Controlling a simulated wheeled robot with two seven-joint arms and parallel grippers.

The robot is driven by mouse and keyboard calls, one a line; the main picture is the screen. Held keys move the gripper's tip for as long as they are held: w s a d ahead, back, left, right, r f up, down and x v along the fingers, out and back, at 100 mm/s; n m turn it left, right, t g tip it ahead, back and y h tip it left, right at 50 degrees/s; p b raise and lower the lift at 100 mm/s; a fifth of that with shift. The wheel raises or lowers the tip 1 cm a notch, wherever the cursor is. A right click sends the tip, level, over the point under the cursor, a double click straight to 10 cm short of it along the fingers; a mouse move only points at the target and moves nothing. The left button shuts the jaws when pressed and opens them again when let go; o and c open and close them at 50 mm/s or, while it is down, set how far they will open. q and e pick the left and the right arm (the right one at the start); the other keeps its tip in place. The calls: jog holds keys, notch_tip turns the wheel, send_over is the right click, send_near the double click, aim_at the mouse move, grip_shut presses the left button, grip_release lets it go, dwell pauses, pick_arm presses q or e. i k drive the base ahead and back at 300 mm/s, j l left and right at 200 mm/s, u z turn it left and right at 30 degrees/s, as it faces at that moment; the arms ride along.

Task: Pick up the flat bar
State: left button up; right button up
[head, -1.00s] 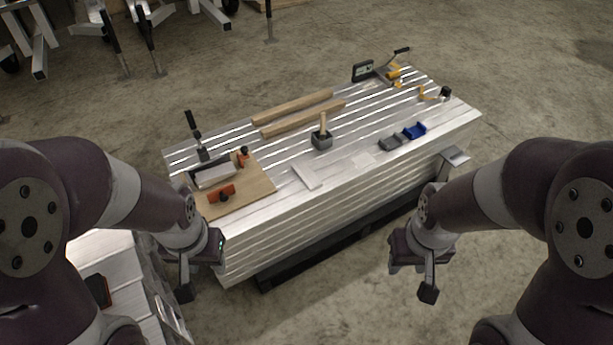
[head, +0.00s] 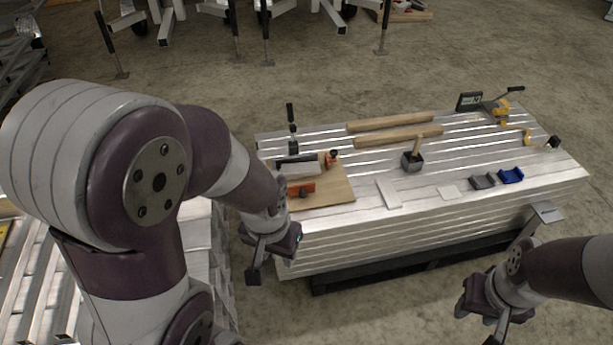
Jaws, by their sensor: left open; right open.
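The flat bar (head: 388,194), a short pale metal strip, lies near the front edge of the stack of aluminium planks (head: 420,232). It is just right of the wooden board. My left gripper (head: 271,264) is open and empty, in front of the stack's left end, left of the bar and apart from it. My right gripper (head: 481,314) is open and empty, in front of the stack at the lower right, also apart from the bar. Its fingers are partly cut off by the bottom edge of the view.
A wooden board (head: 335,192) holds an orange tool (head: 300,189). A mallet (head: 412,160), a thin plate (head: 447,192), grey and blue blocks (head: 510,176), two wooden bars (head: 390,122) and yellow tools (head: 500,107) share the top. Concrete floor (head: 400,295) is clear in front.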

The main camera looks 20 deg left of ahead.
aim_at(391, 198)
jog(key=i+l+u, duration=0.25)
jog(key=i+l, duration=0.5)
jog(key=i+l+u, duration=0.25)
jog(key=i+l, duration=0.65)
jog(key=l, duration=0.05)
